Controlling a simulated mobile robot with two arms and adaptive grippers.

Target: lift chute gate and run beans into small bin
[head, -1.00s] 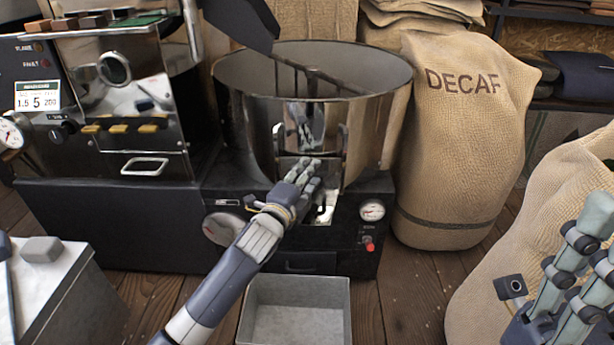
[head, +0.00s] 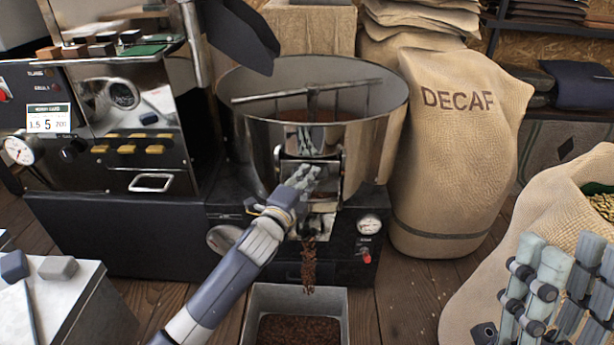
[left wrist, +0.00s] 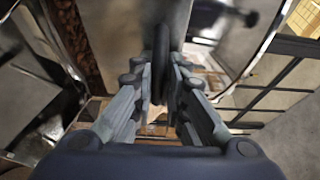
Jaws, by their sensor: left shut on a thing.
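The chute gate (head: 291,168) is a shiny plate on the front of the round steel cooling drum (head: 253,140). My left gripper (head: 305,176) is shut on the gate's handle, and its fingers hide most of the handle. In the left wrist view my left fingers (left wrist: 160,95) close on a dark upright piece. Brown beans (head: 308,265) fall in a stream from the spout below the gate into the small grey bin (head: 343,300). Beans cover the bin's floor. My right gripper (head: 560,290) is at the lower right, away from the drum; its fingertips look apart.
A DECAF sack (head: 450,160) stands right of the drum. An open sack with pale beans (head: 600,203) is at the right edge. The roaster (head: 125,130) is on the left, with a pale table (head: 60,310) in front. Wooden floor lies clear between bin and sacks.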

